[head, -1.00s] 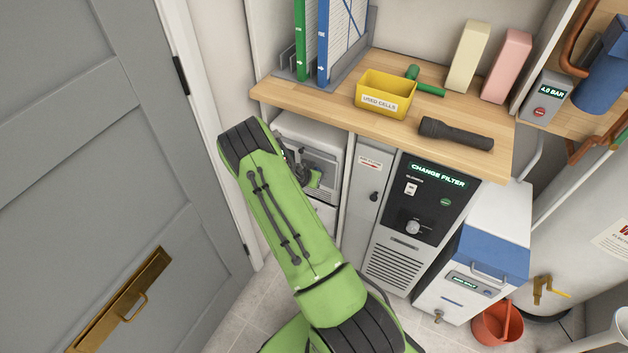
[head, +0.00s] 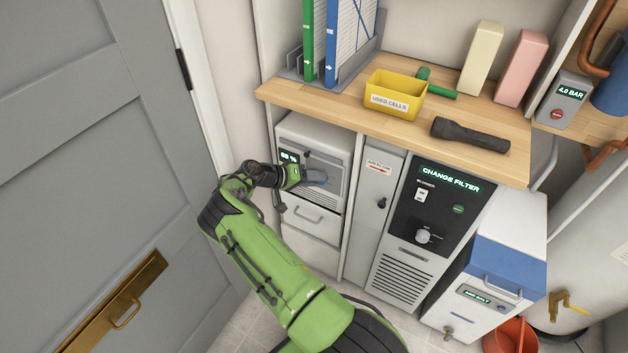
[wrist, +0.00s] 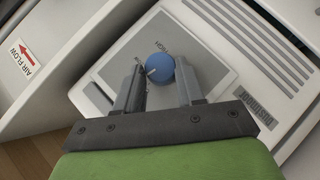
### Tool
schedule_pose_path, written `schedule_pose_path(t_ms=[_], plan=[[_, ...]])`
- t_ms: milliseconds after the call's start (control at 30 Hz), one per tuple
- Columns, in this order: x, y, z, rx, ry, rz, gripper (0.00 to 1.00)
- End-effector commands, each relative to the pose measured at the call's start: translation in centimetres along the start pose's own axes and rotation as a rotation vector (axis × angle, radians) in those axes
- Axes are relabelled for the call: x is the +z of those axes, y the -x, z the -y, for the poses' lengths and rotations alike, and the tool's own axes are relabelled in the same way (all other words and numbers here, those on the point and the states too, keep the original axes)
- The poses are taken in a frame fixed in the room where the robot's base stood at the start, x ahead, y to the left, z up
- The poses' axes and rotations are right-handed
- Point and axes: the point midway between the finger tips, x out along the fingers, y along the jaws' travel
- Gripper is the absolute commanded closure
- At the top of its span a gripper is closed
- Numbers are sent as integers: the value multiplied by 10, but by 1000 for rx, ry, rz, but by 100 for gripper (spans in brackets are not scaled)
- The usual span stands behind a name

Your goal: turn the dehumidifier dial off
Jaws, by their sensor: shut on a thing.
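The dehumidifier (head: 332,146) is a white box under the wooden shelf in the head view, with a small lit display (head: 289,156) on its front. Its blue round dial (wrist: 160,67) shows in the wrist view on a grey panel (wrist: 205,75), with a pale pointer mark toward its left side. The word HIGH is printed beside it. My gripper (head: 318,180) is at the dehumidifier's front. In the wrist view its two fingers (wrist: 160,80) stand on either side of the dial, shut on it. In the head view my gripper hides the dial.
The wooden shelf (head: 350,116) overhangs above. A grey door (head: 90,150) is on the left.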

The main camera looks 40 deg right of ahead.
Motion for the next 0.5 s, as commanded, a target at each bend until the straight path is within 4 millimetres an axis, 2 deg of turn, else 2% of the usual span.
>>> schedule_pose_path(t_ms=[500], plan=[[0,-1,5,148,152,10,92]])
